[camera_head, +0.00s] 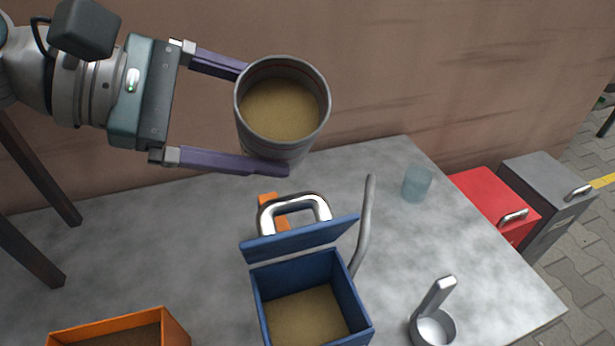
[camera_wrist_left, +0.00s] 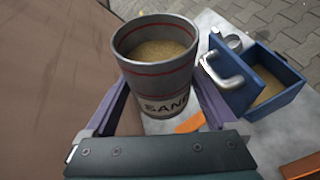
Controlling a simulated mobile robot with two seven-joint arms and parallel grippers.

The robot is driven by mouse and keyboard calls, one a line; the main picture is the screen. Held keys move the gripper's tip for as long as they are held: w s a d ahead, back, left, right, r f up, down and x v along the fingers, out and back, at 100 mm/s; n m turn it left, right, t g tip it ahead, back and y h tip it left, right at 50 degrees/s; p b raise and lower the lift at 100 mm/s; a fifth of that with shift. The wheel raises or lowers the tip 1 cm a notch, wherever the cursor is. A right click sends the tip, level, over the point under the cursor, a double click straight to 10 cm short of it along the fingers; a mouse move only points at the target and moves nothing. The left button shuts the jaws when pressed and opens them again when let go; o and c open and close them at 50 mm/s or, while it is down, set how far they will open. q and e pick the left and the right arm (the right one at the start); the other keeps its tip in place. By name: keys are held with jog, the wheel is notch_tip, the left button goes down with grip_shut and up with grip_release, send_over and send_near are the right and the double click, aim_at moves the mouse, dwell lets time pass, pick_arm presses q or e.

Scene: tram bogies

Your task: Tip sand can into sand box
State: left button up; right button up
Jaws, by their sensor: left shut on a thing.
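The sand can (camera_head: 282,104) is a grey metal can with sand inside, up in the air above the back of the table in the head view. My left gripper (camera_head: 262,118) is shut on it, one finger on either side. In the left wrist view the can (camera_wrist_left: 158,68) stands nearly upright between the fingers (camera_wrist_left: 160,105), with red bands and a "SAND" label. The blue sand box (camera_head: 262,299) is on the table in front of the can, its lid (camera_head: 305,238) with a silver handle raised. Sand lies inside the box. My right gripper is not in view.
An orange box (camera_head: 172,325) is at the front left, and an orange piece (camera_head: 267,203) lies behind the lid. A grey curved bar (camera_head: 364,225), a bluish cup (camera_head: 417,184) and a metal scoop (camera_head: 434,325) are to the right. Red (camera_head: 497,205) and grey cabinets stand beyond the table.

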pick_arm(q)
jog(key=shift+s+r+m+t+p, duration=0.2)
jog(key=shift+r+m+t+p, duration=0.35)
jog(key=shift+p, duration=0.75)
dwell(1.4)
jog(key=shift+f+m+t, duration=0.25)
jog(key=shift+m+t, duration=0.3)
jog(key=shift+m, duration=0.1)
dwell(2.5)
jog(key=shift+f+m+t, duration=0.25)
jog(key=shift+m+t, duration=0.15)
jog(key=shift+m, duration=0.1)
dwell(1.7)
